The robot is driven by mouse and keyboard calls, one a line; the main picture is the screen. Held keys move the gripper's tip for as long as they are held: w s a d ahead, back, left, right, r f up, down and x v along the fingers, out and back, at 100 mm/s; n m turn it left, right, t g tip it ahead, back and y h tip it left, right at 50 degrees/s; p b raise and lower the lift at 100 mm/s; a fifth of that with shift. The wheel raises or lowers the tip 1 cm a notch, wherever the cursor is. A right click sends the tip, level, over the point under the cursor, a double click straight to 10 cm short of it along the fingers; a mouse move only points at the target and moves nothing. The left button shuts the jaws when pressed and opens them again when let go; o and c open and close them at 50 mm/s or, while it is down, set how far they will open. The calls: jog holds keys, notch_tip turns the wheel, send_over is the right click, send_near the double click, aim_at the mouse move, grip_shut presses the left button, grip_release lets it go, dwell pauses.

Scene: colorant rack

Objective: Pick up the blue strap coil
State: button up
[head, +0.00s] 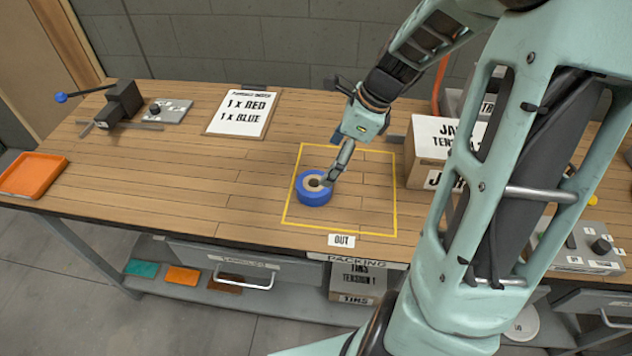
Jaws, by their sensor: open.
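The blue strap coil (313,195) lies flat on the wooden bench (190,180), inside the yellow outlined square (370,232). It is a blue ring with a tan core and a dark hole in the middle. My gripper (327,181) is open and points down at the coil's right side, its fingertips over or at the core. I cannot tell whether they touch the coil. The far finger is partly hidden, and my gripper covers a little of the coil's upper right edge.
A label reading OUT (341,241) sits at the square's front edge. A cardboard box (428,176) stands right of the square. A sign (243,111) reads 1 x RED, 1 x BLUE. An orange tray (33,175) lies at the far left.

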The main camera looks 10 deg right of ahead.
send_near(314, 182)
jog(key=shift+s+a+f, duration=0.3)
jog(key=shift+a+f, duration=0.15)
jog(key=shift+f, duration=0.1)
jog(key=shift+s+a+f, duration=0.35)
jog(key=shift+a+f, duration=0.05)
jog(key=shift+f, duration=0.1)
jog(key=shift+w+x, duration=0.1)
jog(key=shift+x, duration=1.45)
jog(key=shift+w+x, duration=0.15)
jog(key=shift+x, duration=1.4)
jog(key=shift+c, duration=0.5)
jog(key=c, duration=1.2)
jog(key=shift+r, duration=0.2)
jog(key=shift+c, duration=0.2)
